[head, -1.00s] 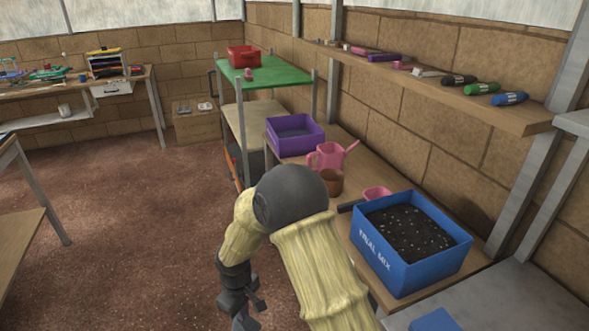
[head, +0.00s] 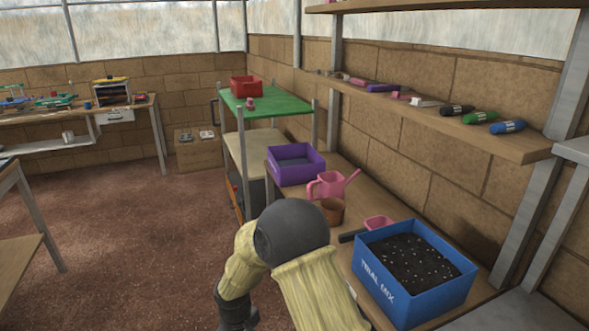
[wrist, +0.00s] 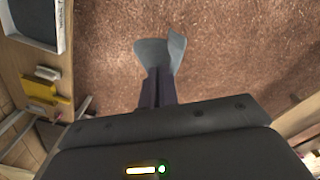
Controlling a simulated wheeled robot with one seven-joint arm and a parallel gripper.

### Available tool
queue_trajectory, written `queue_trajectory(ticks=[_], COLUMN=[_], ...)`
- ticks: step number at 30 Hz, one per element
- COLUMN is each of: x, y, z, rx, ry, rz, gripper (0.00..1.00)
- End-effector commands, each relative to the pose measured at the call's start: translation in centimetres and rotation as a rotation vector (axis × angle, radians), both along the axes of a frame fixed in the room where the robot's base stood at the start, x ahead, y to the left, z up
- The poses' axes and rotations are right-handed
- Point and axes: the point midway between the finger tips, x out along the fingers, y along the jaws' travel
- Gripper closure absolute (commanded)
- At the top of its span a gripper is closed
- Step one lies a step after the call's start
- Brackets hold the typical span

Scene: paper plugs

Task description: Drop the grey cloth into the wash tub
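My gripper (wrist: 159,78) points down over the brown floor in the wrist view. Its dark fingers are close together, with a folded grey piece, seemingly the grey cloth (wrist: 151,52), flaring out beyond their tips. In the head view my forearm hides the cloth, and the fingers are below the frame. A purple tub (head: 296,177) with a flat bluish-grey inside stands at the far end of the wooden bench; it looks like the wash tub. The gripper is well apart from it, low at the bench's left side.
On the bench are a pink watering can (head: 327,184), a brown pot (head: 332,212) and a blue soil box (head: 392,298). Behind stands a green-topped shelf (head: 280,104) with a red bin (head: 246,86). Open floor (head: 130,220) lies to the left.

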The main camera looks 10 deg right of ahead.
Motion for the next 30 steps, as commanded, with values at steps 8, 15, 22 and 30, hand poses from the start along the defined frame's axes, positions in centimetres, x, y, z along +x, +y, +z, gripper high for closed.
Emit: queue_trajectory(ticks=[8,15,22,30], x=[0.7,1.7,1.4,-0.8], y=[-1.9,-7.2,-13.3,-20.5], z=[-0.6,-3.0,-5.5,-8.0], rx=[-0.003,-0.006,-0.006,-0.003], ry=[0.005,0.006,0.006,0.005], rz=[-0.092,-0.326,-0.569,-0.827], gripper=[1.00,1.00,1.00,1.00])
